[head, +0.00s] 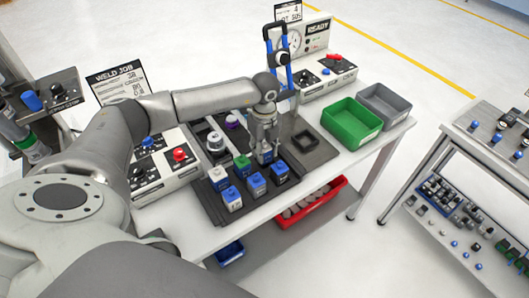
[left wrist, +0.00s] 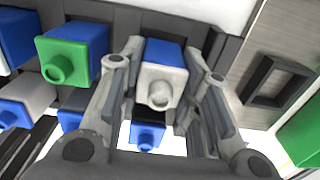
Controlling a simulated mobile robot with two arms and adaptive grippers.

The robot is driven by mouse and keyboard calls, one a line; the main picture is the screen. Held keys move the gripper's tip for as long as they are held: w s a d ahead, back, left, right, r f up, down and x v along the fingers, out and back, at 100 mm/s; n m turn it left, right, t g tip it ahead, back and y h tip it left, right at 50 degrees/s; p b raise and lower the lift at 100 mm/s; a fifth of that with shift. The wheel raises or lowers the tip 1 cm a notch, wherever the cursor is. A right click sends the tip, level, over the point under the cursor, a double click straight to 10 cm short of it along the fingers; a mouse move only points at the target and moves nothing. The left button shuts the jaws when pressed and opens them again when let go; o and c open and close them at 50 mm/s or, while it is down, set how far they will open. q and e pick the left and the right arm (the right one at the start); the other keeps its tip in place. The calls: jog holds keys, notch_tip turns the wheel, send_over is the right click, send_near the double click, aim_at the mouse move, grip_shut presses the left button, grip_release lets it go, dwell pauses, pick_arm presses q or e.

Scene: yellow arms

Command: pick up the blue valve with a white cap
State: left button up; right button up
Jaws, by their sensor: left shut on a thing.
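The blue valve with a white cap (left wrist: 162,82) is between the two fingers of my left gripper (left wrist: 165,66) in the left wrist view, its white face and round nozzle toward the camera and its blue body behind. In the head view my left gripper (head: 265,155) points down over the back right part of the dark tray (head: 212,205) and mostly hides this valve. The gripper is shut on the valve. I cannot tell whether the valve is off the tray. A green-capped valve (left wrist: 70,52) with a blue body sits to its left. My right gripper is not in view.
Other blue-and-white valves (head: 232,198) stand close in front in the tray. A dark square holder (head: 305,141) lies to the right, then a green bin (head: 351,124) and a grey bin (head: 384,104). A control box with a red button (head: 180,155) stands left.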

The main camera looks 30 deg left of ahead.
pick_arm(q)
notch_tip(320, 180, up, 2)
jog(key=shift+s+r+b, duration=0.1)
jog(key=shift+r+b, duration=0.05)
jog(key=shift+b, duration=0.4)
jog(key=s+d+r+b, duration=0.4)
jog(key=s+r, duration=0.5)
jog(key=s, duration=0.4)
jog(key=shift+r, duration=0.35)
jog(key=shift+s, duration=0.1)
